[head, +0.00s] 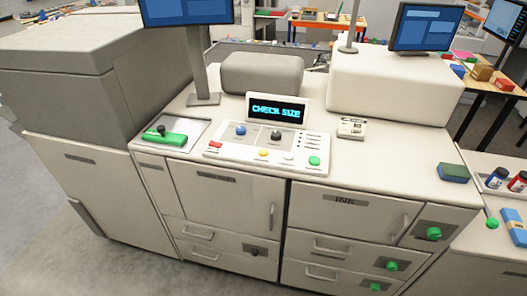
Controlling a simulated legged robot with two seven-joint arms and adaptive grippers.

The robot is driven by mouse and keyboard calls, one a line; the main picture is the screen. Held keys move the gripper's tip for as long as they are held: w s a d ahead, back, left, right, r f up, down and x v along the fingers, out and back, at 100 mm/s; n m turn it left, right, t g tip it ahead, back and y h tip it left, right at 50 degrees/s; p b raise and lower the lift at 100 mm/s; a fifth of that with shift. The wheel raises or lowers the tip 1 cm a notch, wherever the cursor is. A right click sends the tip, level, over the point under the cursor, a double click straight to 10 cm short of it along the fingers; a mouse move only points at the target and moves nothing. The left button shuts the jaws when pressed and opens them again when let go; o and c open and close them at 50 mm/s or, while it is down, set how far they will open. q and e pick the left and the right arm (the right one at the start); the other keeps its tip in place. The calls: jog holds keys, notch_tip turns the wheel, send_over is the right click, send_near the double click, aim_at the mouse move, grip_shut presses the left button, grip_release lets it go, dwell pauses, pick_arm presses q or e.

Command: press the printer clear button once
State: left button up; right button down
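The printer (232,198) fills the middle of the head view. On its top sits a white control panel (240,150) with a small display (277,109) reading "CHECK SIZE". The panel carries a red button (215,144), a blue knob (241,130), a black knob (276,135), a yellow button (263,153), a whitish button (288,156) and a green button (314,161). Their labels are too small to read, so I cannot tell which one is the clear button. Neither of my grippers is in view.
A green-handled tool (168,138) lies in a tray left of the panel. A small white device (352,127) sits to its right, and a dark green block (453,173) lies farther right. A monitor post (200,70) rises behind the tray. Grey floor (60,245) is clear at lower left.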

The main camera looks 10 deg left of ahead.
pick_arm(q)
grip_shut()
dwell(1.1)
